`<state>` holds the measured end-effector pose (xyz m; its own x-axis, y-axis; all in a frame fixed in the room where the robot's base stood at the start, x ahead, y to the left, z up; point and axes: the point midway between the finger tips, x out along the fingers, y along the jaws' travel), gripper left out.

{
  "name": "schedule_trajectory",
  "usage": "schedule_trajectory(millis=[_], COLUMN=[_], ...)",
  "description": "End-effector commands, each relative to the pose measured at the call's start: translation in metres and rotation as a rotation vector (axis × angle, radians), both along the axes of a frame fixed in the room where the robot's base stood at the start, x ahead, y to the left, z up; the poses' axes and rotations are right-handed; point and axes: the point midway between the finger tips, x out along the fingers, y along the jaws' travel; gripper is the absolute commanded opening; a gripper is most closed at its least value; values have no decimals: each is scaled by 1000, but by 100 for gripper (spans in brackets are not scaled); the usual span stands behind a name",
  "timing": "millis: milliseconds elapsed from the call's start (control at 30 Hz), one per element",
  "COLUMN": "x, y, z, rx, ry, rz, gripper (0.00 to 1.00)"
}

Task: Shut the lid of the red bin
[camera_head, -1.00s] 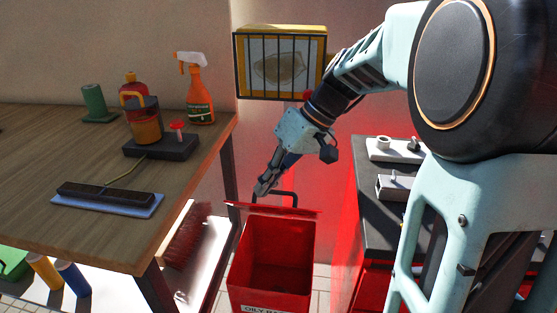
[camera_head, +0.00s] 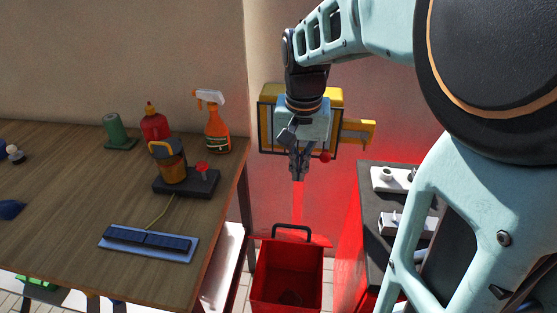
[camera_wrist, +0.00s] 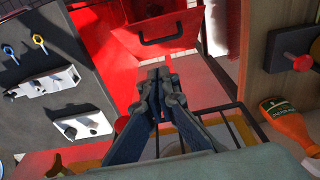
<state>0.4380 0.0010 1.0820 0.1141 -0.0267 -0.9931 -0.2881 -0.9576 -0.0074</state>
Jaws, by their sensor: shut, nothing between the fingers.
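The red bin (camera_head: 287,290) stands on the floor between the wooden table and a dark-topped bench, and I see into its open top. Its lid (camera_head: 318,241) is raised at the back edge, with a black handle (camera_head: 292,230) on it. The lid and its handle (camera_wrist: 172,38) also show near the top of the wrist view. My gripper (camera_head: 298,178) points down, shut and empty, above the lid handle in the head view and apart from it. Its fingertips (camera_wrist: 160,74) are clear of the lid in the wrist view.
A yellow box with a black cage (camera_head: 265,125) is on the wall behind my gripper. The wooden table (camera_head: 75,220) on the left holds an orange spray bottle (camera_head: 214,125). The bench (camera_head: 375,190) stands to the right with white fixtures.

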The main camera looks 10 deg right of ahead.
Motion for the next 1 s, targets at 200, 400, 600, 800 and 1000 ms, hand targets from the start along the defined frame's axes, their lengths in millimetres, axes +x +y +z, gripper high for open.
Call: schedule_trajectory(millis=[200,400,600,800,1000], x=[1,4,9,15,19], y=[-2,-3,-5,-7,-8], z=[-2,-35,-79,-122,-162], rx=[-13,-11,-10,-11,-10], ry=[-6,-2,-2,-2,-2], rz=[-23,-22,-23,-21,-22], gripper=[0,0,0,0,0])
